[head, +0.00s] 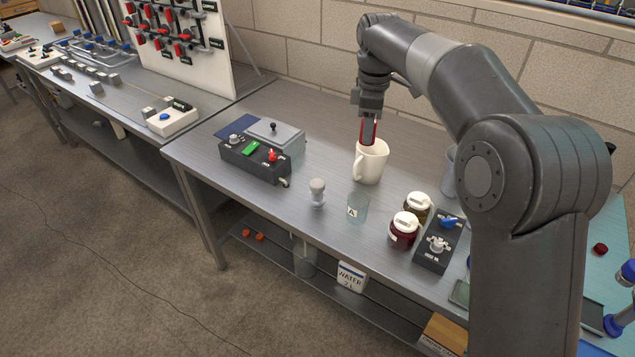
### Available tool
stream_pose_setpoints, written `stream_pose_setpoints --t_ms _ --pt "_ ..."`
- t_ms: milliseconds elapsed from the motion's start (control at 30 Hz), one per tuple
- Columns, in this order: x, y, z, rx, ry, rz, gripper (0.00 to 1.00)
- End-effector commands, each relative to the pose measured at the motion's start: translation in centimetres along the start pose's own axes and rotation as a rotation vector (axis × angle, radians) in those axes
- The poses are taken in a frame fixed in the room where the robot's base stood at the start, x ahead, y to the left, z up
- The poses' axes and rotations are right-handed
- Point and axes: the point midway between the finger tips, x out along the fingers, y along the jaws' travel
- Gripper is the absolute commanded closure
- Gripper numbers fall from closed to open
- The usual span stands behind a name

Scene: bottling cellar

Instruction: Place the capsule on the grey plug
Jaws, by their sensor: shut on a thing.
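My gripper (369,136) points straight down over the white mug (371,163) and is shut. Red edges of what looks like the capsule (375,131) show on both sides of the grey finger in front, which hides most of it. Its lower end is at the mug's rim; I cannot tell whether it is inside the mug or behind it. A light grey plug (317,192) with a rounded head stands upright on the metal bench, left of and nearer than the mug. Nothing sits on it.
A clear glass marked A (357,207) stands right of the plug. Two lidded jars (403,231) and a black control box (438,246) stand further right. A dark switch box (254,160) lies at left. The bench (300,220) is bare around the plug.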

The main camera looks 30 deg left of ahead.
Motion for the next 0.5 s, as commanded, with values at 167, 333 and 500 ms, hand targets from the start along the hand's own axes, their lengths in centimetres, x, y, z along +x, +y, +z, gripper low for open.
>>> stream_pose_setpoints --t_ms 167,333,500 --pt "2.1 -0.1 -0.5 -0.014 -0.001 -0.001 0.72" --pt "4.4 -0.2 -0.5 -0.013 0.000 -0.002 0.72" --pt "6.0 0.0 -2.0 -0.016 0.000 -0.002 0.72"
